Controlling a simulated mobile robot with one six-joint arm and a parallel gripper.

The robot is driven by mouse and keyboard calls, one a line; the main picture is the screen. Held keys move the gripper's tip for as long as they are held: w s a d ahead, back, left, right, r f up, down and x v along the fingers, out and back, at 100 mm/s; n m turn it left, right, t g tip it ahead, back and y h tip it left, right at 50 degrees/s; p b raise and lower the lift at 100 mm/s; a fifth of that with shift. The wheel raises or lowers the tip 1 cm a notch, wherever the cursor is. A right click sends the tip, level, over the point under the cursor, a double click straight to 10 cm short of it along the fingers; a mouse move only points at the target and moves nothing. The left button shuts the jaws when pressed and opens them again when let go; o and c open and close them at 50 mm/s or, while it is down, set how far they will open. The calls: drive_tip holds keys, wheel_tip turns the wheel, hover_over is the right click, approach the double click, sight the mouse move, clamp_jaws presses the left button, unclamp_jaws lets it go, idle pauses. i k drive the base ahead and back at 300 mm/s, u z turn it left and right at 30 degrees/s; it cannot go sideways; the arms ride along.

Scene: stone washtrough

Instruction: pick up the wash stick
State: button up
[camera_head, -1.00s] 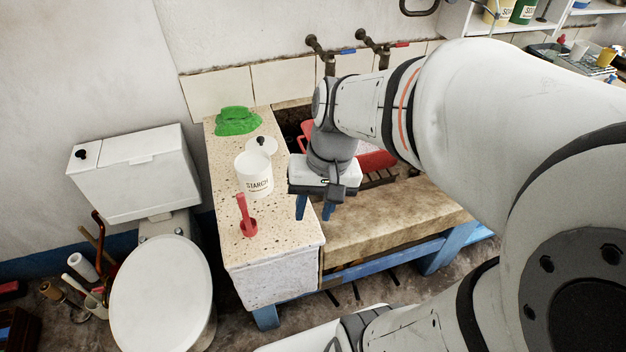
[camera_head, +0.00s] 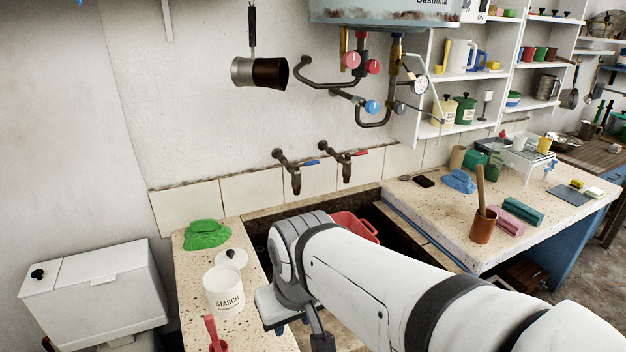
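A wooden stick (camera_head: 480,186) stands upright, slightly tilted, in a brown cup (camera_head: 482,228) on the right stone counter. It is the only thing in view that looks like a wash stick, but I cannot be sure. My gripper (camera_head: 274,308) is at the lower middle, beside the left counter's inner edge and well to the left of the stick. Its fingers are hidden below my arm and the picture's lower edge, so their opening does not show.
The left counter (camera_head: 188,290) bears a green cloth (camera_head: 206,234), a white STARCH pot (camera_head: 222,292) and a red-handled item (camera_head: 212,332). A red basin (camera_head: 356,226) sits in the trough under two taps. Soap, cloths and a dish rack crowd the right counter (camera_head: 430,205).

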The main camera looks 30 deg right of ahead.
sight(479, 171)
drive_tip(key=z, duration=1.85)
